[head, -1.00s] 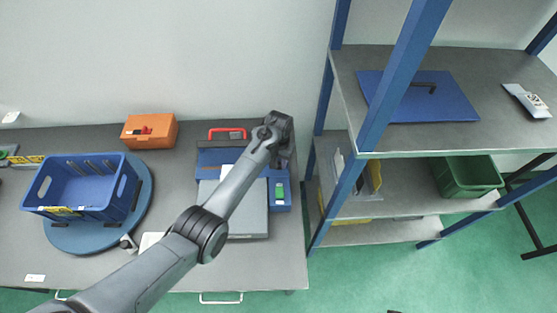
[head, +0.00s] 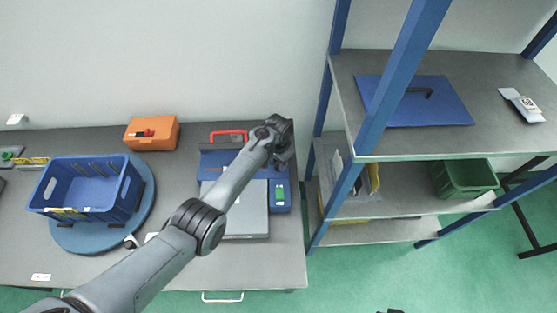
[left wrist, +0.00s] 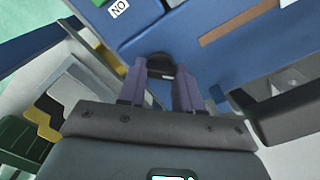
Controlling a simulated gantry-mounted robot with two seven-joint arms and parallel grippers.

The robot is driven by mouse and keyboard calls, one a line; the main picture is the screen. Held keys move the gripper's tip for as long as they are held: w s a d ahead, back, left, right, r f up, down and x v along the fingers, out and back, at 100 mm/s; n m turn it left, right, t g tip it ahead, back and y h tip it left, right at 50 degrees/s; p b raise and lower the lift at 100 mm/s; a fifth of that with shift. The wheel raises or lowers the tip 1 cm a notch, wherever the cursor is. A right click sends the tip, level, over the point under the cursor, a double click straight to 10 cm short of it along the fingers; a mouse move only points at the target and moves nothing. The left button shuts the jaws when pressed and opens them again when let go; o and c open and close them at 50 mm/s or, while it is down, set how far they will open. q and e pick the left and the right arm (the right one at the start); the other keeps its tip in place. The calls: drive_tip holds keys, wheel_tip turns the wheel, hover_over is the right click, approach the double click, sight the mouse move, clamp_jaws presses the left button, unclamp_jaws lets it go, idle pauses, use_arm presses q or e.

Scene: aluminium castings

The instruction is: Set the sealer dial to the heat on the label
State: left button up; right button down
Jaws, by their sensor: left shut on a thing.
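The blue sealer (head: 214,160) with a red handle stands on the right part of the bench, and its blue top fills much of the left wrist view (left wrist: 205,45). A dark round dial (left wrist: 160,60) sits between the fingertips of my left gripper (left wrist: 163,72), which is shut on it. In the head view my left gripper (head: 285,160) is over the right side of the sealer and hides the dial there. The dial's pointer and scale cannot be read. A white label (left wrist: 119,8) reading "NO" is partly in view. My right gripper is not recognisable.
A blue crate (head: 85,208) stands on a round blue turntable (head: 147,205) at left. An orange case (head: 152,132) is at the back of the bench. A blue-posted shelf rack (head: 400,148) stands close on the right, with a green bin (head: 465,180).

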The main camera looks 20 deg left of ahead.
use_arm(q)
drive_tip(key=shift+m+p, duration=0.35)
drive_tip(key=shift+m, duration=1.85)
drive_tip(key=o, duration=1)
drive_tip(key=shift+o, duration=0.2)
wheel_tip(320, 180, up, 11)
drive_tip(key=p, duration=0.2)
drive_tip(key=shift+f, duration=0.15)
